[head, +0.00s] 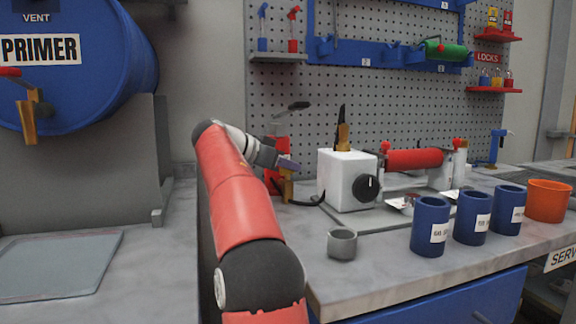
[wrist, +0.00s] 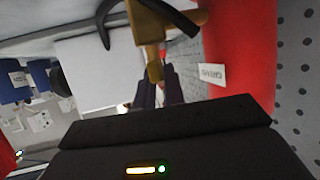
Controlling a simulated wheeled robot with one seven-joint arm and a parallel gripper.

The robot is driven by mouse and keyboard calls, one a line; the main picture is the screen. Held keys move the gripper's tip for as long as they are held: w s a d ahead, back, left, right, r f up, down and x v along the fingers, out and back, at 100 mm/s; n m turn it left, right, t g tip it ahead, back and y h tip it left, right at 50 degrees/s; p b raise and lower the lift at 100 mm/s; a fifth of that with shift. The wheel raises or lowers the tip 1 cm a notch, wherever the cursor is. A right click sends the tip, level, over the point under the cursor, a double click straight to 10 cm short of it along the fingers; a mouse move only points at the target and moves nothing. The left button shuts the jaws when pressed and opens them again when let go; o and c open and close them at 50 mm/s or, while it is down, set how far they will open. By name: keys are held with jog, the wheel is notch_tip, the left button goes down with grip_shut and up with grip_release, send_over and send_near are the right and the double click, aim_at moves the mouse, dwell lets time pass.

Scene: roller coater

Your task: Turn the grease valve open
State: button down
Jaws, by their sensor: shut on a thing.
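The grease valve is a brass fitting (head: 288,187) low on a red grease canister (head: 272,181), behind my arm in the head view. In the wrist view the brass valve (wrist: 149,25) is at the top centre, beside the red canister (wrist: 232,45) with its white label. My gripper (head: 287,163) is at the valve. In the wrist view its dark fingers (wrist: 158,92) are closed around the lower end of the brass part. The exact contact is partly hidden by the fingers. A black curved hose (wrist: 106,22) runs by the valve.
A white box (head: 348,179) with a black knob and a brass top stands just right of the valve. A grey cup (head: 342,244) and several blue cups (head: 430,226) stand on the bench. A blue primer drum (head: 85,75) is at left, and a pegboard (head: 400,100) stands behind.

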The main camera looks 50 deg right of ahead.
jog(key=shift+f+n+t+b, duration=0.15)
jog(key=shift+n+t+b, duration=0.25)
jog(key=shift+b, duration=0.3)
jog(key=n+t+b, duration=0.2)
jog(key=shift+f+h+b, duration=0.1)
jog(key=shift+h+b, duration=0.2)
jog(key=n+t+b, duration=0.1)
jog(key=t, duration=0.1)
jog(key=n+t+b, duration=0.1)
jog(key=n+t, duration=0.1)
jog(key=shift+r+n+t, duration=0.2)
jog(key=shift+n+t, duration=0.1)
jog(key=n+t+y, duration=0.2)
jog(key=shift+r+n+t+p, duration=0.15)
jog(key=shift+n+t+p, duration=0.15)
jog(key=shift+t+p, duration=0.1)
jog(key=shift+d+n+t+y+p, duration=0.1)
jog(key=shift+n+t+y+p, duration=0.45)
jog(key=shift+n+t+y, duration=0.45)
jog(key=shift+w+n+t+y, duration=0.1)
jog(key=shift+n+t+y, duration=1.3)
jog(key=shift+n, duration=0.5)
jog(key=shift+f+y, duration=0.2)
jog(key=shift+y, duration=0.1)
jog(key=c, duration=1.5)
grip_release()
